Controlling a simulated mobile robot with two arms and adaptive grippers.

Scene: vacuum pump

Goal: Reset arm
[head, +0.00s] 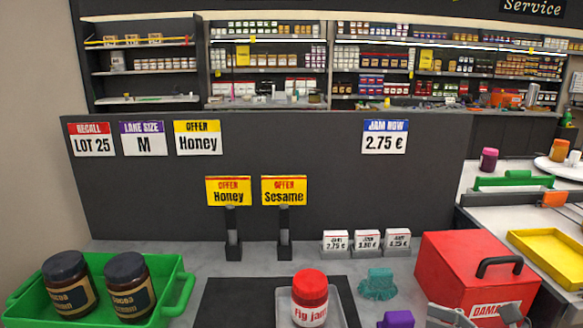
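My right gripper (480,317) shows only in part at the bottom edge of the head view, in front of the red box (455,262). Its two grey fingers are spread apart with nothing seen between them. The rest of it is cut off by the frame edge. My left gripper and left arm are not in view. A jar with a red lid (310,297), labelled "Fig jam", stands upright in a grey tray (343,316) on a dark mat (228,300).
A green crate (172,308) at the left holds two dark cocoa jars (68,284). A teal object (378,285) and a purple object (397,319) lie right of the tray. Two yellow signs on stands (284,190) and small price cards (367,241) stand behind. A yellow tray (550,256) is far right.

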